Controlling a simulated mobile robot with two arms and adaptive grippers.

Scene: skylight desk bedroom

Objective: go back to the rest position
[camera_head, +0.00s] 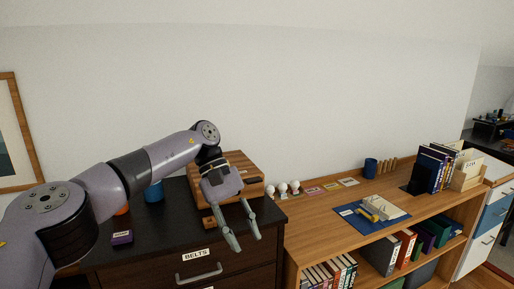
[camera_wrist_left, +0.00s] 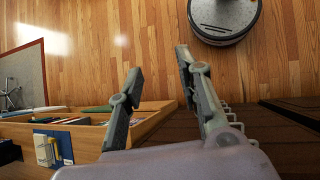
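My left arm reaches in from the left in the head view. My left gripper (camera_head: 245,243) hangs open and empty in front of the dark dresser (camera_head: 140,250), its fingers pointing down past the top's front edge. My right gripper is in neither view.
A striped wooden box (camera_head: 240,165) and a blue cup (camera_head: 154,191) stand on the dresser. To the right is a wooden bookshelf (camera_head: 310,235) with a blue mat (camera_head: 352,220) on top.

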